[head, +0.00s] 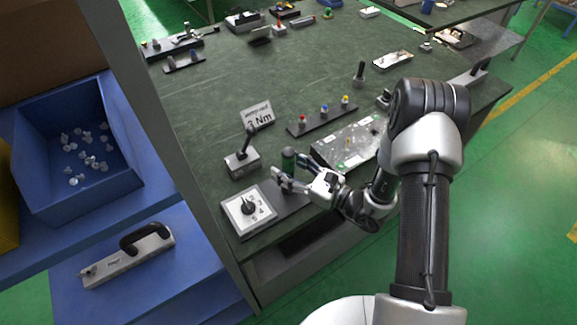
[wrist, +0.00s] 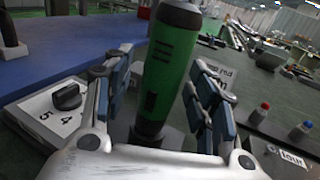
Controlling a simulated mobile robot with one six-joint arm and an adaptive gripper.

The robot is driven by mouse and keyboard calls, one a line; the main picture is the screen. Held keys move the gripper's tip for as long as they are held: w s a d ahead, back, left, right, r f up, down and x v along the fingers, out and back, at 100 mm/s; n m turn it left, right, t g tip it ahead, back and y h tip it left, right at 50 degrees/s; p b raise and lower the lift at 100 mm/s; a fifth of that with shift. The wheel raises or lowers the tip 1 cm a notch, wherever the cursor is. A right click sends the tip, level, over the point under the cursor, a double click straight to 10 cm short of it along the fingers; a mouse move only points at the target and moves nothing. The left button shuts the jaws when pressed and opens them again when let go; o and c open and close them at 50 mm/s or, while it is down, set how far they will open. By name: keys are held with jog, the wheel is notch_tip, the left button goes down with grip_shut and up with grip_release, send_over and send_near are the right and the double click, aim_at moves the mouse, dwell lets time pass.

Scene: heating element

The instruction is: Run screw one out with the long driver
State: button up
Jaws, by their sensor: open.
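A green upright driver with a dark top (head: 288,160) stands at the near edge of the bench. In the wrist view the green driver (wrist: 172,70) rises between the two blue-padded fingers. My gripper (head: 281,178) is open around it, and a gap shows on each side of the driver. It also shows in the wrist view (wrist: 160,95). A pale plate with small fittings (head: 345,142), perhaps the heating element, lies to the right behind my arm. I cannot tell which fitting is screw one.
A dial box (head: 235,216) stands left of my gripper. A rack with red, blue and yellow tops (head: 322,117) stands farther back. A blue bin (head: 75,150) is at left. The bench middle is mostly clear.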

jog(key=shift+c, duration=0.5)
grip_shut()
